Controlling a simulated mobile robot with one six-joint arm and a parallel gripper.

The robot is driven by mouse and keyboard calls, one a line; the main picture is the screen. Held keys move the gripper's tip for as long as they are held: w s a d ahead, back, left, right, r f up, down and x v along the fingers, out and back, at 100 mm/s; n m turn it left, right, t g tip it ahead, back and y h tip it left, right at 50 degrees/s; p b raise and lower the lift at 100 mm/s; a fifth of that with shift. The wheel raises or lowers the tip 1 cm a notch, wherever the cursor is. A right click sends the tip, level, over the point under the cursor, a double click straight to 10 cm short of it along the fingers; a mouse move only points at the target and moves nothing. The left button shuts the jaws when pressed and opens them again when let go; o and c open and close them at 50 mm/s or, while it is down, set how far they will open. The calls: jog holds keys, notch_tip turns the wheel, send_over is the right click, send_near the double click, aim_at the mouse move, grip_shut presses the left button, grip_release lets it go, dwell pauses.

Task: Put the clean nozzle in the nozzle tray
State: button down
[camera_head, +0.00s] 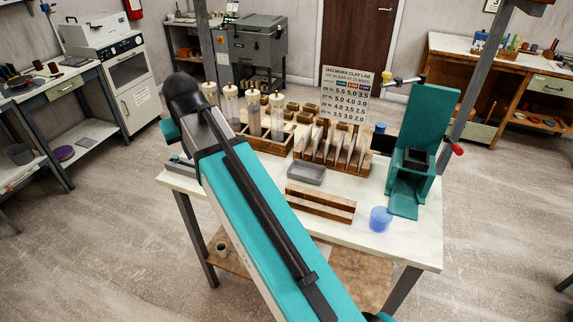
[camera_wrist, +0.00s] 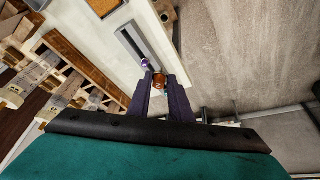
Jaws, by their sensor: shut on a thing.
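My gripper (camera_wrist: 160,76) shows in the wrist view, its two dark fingers close together. A small copper-brown piece, seemingly the nozzle (camera_wrist: 158,79), sits between the fingertips; its fine shape is too small to tell. A shallow grey tray (camera_head: 306,173) lies on the white table in the head view, in front of the wooden racks. In the head view my arm hides the fingers and the nozzle.
A wooden block (camera_head: 320,204) lies in front of the tray. Wooden racks (camera_head: 330,156) and a rack of clear tubes (camera_head: 254,112) stand behind it. A teal press (camera_head: 411,160) and a blue cup (camera_head: 380,219) stand at the right. Bare tabletop (camera_head: 375,180) shows between.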

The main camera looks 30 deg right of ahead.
jog(key=s+f+b, duration=0.4)
jog(key=s+f, duration=0.1)
jog(key=f, duration=0.7)
jog(key=shift+d+f, duration=0.2)
jog(key=shift+d, duration=0.1)
jog(key=shift+a, duration=0.1)
